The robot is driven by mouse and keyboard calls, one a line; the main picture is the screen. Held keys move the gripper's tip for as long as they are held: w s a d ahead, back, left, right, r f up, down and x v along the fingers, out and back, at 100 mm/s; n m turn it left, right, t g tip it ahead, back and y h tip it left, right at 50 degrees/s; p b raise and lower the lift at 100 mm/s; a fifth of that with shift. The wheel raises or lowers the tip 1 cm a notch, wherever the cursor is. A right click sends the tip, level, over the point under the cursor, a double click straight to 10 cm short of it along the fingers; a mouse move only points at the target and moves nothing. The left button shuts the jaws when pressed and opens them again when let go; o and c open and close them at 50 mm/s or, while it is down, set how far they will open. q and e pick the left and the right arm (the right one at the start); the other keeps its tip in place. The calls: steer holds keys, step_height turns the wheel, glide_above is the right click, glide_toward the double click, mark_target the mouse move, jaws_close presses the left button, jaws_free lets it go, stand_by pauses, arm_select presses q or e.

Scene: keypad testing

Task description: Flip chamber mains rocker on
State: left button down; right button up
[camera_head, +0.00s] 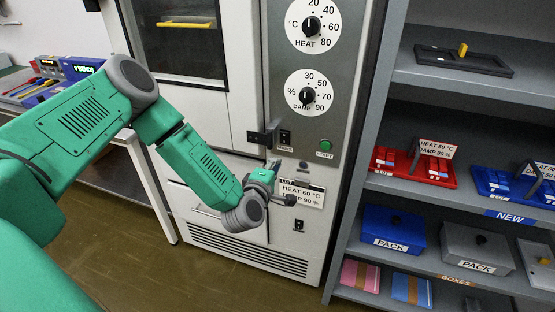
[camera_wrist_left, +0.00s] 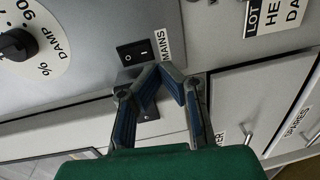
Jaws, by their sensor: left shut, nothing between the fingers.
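The mains rocker (camera_head: 285,137) is a small black switch on the grey control panel of the chamber, below the DAMP dial. In the left wrist view the rocker (camera_wrist_left: 136,52) shows its two white marks, beside the MAINS label (camera_wrist_left: 164,45). I cannot tell which side is pressed in. Contact with the rocker does not show. My right gripper is not in view.
The HEAT dial (camera_head: 311,27) and DAMP dial (camera_head: 308,93) are above the rocker; a green START button (camera_head: 325,145) is to its right. A dark door latch (camera_head: 262,138) sticks out at its left. A grey shelf (camera_head: 430,189) with trays and boxes stands at right.

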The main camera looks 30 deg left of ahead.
arm_select(q)
steer(key=v, duration=0.6)
steer(key=shift+s+f, duration=0.35)
steer(key=shift+f, duration=0.3)
